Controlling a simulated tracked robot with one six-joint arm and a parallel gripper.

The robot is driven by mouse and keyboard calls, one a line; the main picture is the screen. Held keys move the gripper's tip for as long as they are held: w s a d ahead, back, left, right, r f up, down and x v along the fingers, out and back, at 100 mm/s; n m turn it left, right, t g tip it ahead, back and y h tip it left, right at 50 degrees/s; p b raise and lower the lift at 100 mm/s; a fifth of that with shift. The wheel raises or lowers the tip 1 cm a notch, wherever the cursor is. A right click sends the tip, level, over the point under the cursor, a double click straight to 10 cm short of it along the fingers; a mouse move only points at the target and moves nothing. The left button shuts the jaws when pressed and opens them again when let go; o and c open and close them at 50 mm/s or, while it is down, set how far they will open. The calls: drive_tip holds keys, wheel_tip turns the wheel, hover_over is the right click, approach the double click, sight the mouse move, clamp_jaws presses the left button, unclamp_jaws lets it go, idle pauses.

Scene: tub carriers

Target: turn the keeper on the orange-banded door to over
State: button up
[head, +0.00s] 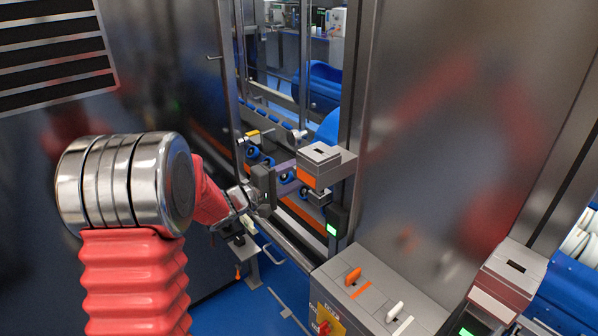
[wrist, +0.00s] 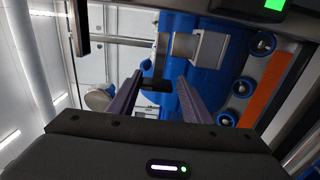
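My gripper (head: 288,186) reaches into the framed opening in the head view. Its two purple-grey fingers stand apart in the wrist view (wrist: 160,79), with nothing clearly held. A small black piece (wrist: 155,85) with a blue part above it shows between or beyond the fingertips; I cannot tell whether they touch it or whether it is the keeper. A grey block with an orange face (head: 308,179) stands at the opening's right post, close to the fingertips. I cannot surely pick out the keeper or its position; my gripper hides part of the opening.
An orange strip with blue rollers (wrist: 242,88) runs along the right in the wrist view. A green-lit box (head: 334,226) hangs on the right post. A grey console (head: 375,290) with orange and white levers stands in front. Blue tubs (head: 322,85) lie beyond the opening.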

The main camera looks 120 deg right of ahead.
drive_tip(key=o, duration=0.3)
drive_tip(key=shift+r, duration=0.1)
drive_tip(key=w+a, duration=0.1)
drive_tip(key=w, duration=0.8)
drive_tip(key=w+a, duration=0.1)
drive_tip(key=w, duration=0.3)
drive_tip(key=shift+w+a, duration=0.3)
drive_tip(key=shift+w, duration=0.1)
idle(0.3)
